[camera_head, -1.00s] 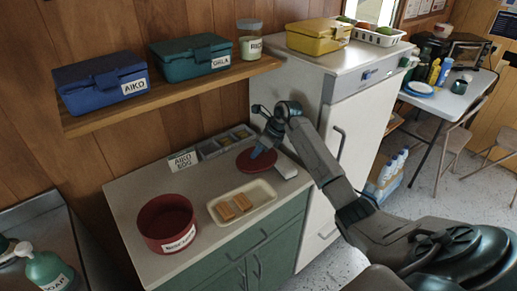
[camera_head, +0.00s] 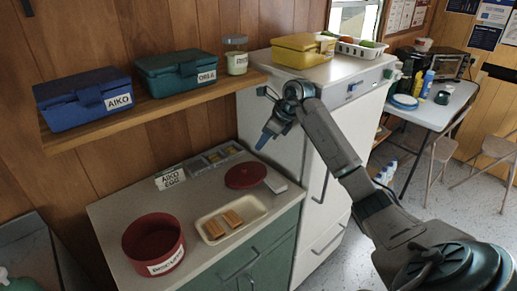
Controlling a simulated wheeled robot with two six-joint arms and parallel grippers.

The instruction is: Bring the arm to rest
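My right arm comes in from the lower right, and its gripper (camera_head: 266,136) hangs in the air in front of the white fridge (camera_head: 345,110), above the counter. It points down and to the left, clear of the counter things. Its fingers are too small and edge-on to tell whether they are open; I see no object in it. A round red lid (camera_head: 245,175) lies below it on the counter. My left gripper is not in view.
The counter (camera_head: 120,215) holds a red labelled tub (camera_head: 153,245), a cream tray (camera_head: 213,235) with brown bars and an "AIKO EGG" card (camera_head: 170,178). Blue (camera_head: 85,98) and teal (camera_head: 178,72) boxes stand on the wall shelf (camera_head: 150,108). A yellow box (camera_head: 303,50) sits atop the fridge.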

